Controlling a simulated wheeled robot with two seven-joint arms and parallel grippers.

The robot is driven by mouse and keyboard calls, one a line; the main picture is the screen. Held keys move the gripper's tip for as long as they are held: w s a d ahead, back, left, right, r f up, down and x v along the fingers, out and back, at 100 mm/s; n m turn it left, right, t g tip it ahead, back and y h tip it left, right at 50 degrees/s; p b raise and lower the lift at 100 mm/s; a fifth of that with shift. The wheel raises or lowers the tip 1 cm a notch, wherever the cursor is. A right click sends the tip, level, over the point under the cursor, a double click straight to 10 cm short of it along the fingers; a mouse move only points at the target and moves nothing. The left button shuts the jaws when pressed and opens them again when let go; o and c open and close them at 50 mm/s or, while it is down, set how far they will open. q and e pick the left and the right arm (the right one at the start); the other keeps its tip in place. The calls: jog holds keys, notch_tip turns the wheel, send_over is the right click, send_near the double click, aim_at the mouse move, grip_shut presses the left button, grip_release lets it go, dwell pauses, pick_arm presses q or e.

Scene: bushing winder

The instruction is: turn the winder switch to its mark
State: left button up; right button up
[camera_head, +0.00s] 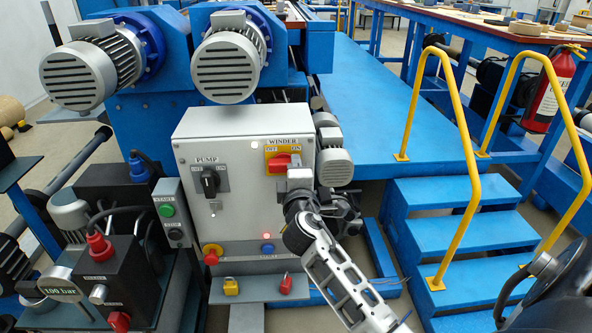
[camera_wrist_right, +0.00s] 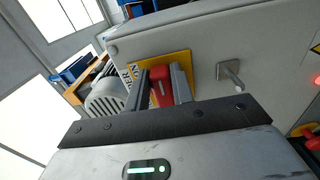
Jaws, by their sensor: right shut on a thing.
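The winder switch (camera_head: 279,163) is a red handle on a yellow plate (camera_head: 271,149) under the label WINDER, at the upper right of the grey control box (camera_head: 240,140). OFF is printed at the plate's left and ON at its right. My right gripper (camera_head: 295,174) is at the switch, its fingers shut on the red handle. In the right wrist view the red handle (camera_wrist_right: 161,88) sits between the two grey fingers. The gripper hides part of the handle and plate, so its exact angle is hard to tell. My left gripper is not in view.
A black PUMP switch (camera_head: 209,182) is on the box's left side. A metal latch (camera_wrist_right: 230,73) protrudes near the winder switch. A grey motor (camera_head: 334,160) stands close at the box's right. Blue steps (camera_head: 450,235) with yellow rails are at the right.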

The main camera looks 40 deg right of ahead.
jog(key=shift+f, duration=0.1)
jog(key=o, duration=1)
jog(key=v, duration=1.2)
jog(key=shift+s, duration=0.1)
